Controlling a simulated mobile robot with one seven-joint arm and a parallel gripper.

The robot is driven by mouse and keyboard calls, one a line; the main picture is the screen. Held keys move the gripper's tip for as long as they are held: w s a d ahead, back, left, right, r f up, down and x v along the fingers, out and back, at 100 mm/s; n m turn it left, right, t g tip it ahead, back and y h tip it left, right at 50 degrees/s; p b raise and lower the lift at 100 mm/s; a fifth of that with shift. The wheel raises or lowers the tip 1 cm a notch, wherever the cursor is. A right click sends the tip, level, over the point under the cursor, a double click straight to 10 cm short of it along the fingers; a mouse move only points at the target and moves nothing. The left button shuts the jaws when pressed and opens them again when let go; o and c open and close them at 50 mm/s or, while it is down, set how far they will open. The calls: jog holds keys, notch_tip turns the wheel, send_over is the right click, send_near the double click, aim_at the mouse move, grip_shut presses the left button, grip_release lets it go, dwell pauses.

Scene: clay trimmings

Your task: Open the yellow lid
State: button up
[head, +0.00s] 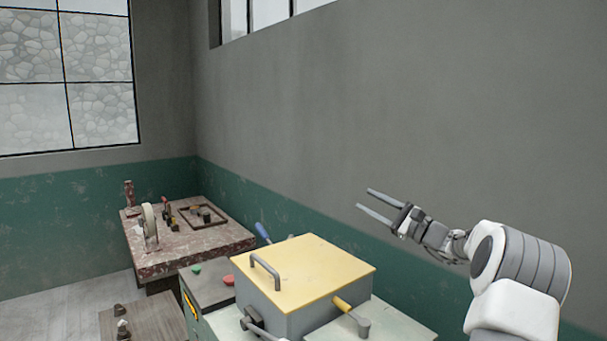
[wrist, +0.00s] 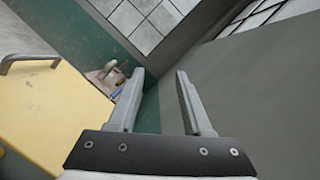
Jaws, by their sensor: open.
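The yellow lid (head: 312,272) lies flat and closed on top of a grey box (head: 300,317) in the head view. A grey bar handle (head: 265,268) stands along its left edge. In the wrist view the lid (wrist: 60,115) fills the lower left, with the handle (wrist: 30,60) at its upper left. My gripper (head: 367,201) is raised above and to the right of the lid, apart from it. Its two fingers are spread with nothing between them, as the wrist view also shows (wrist: 157,88).
A yellow-handled tool (head: 345,305) sticks out at the box's front right, and a grey lever (head: 262,325) at its lower left. A reddish stone table (head: 190,255) with small items stands behind left. A wall (head: 330,120) runs behind my arm. Air above the lid is free.

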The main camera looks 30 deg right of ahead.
jog(key=p+x, duration=0.4)
jog(key=x, duration=1.3)
jog(key=shift+w+a+r+n+y, duration=0.2)
jog(key=shift+a+r+n+y, duration=0.1)
jog(key=shift+a+r+y, duration=0.15)
jog(key=shift+d, duration=0.1)
grip_shut()
dwell(0.4)
grip_release()
